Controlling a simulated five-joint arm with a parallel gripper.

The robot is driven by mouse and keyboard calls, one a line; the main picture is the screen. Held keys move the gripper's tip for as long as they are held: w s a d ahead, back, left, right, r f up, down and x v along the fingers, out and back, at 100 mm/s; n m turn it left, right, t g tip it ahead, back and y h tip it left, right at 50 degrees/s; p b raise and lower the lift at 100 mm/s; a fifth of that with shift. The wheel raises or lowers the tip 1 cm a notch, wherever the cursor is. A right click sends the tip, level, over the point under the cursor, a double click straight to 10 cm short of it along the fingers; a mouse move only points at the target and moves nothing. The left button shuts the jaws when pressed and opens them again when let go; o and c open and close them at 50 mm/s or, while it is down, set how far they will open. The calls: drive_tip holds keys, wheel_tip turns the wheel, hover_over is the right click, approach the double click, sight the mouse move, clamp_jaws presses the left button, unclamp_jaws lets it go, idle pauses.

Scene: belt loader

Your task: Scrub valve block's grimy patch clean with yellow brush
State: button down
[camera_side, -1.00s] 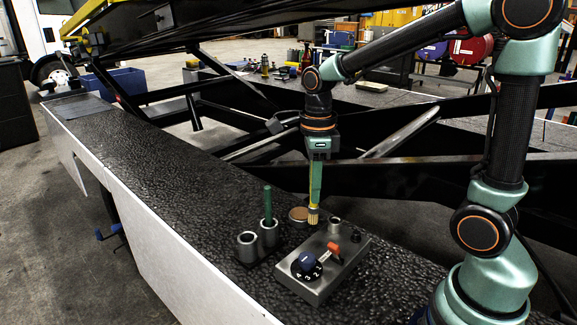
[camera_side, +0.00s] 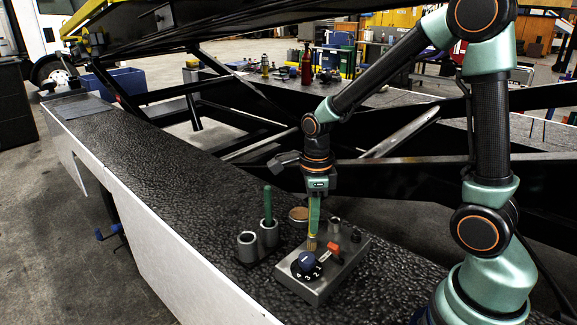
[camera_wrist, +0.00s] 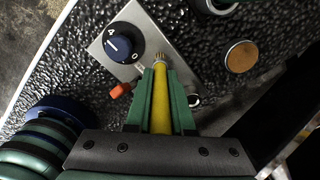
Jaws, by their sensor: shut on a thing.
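The valve block (camera_side: 322,283) is a grey metal box with a blue dial knob (camera_side: 306,261) and an orange lever (camera_side: 334,249). My gripper (camera_side: 314,215) is shut on the yellow brush (camera_wrist: 161,105), which points down. Its tan bristles (camera_side: 311,243) are at the block's top, behind the knob in the side view; whether they touch it I cannot tell. In the wrist view the bristles (camera_wrist: 160,58) show over the block's plate (camera_wrist: 152,28), right of the knob (camera_wrist: 122,44). I cannot make out a grimy patch; the brush and fingers cover part of the top.
Two grey cups (camera_side: 247,247) stand left of the block, one holding a green stick (camera_side: 268,205). A round brown-topped tin (camera_side: 299,214) sits behind the block. A black knob (camera_side: 355,236) rises at the block's right. The dark bench (camera_side: 165,165) is clear farther left.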

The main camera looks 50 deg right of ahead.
drive_tip(key=d, duration=0.4)
drive_tip(key=a, duration=0.4)
drive_tip(key=shift+a, duration=0.1)
drive_tip(key=shift+r, duration=4.05)
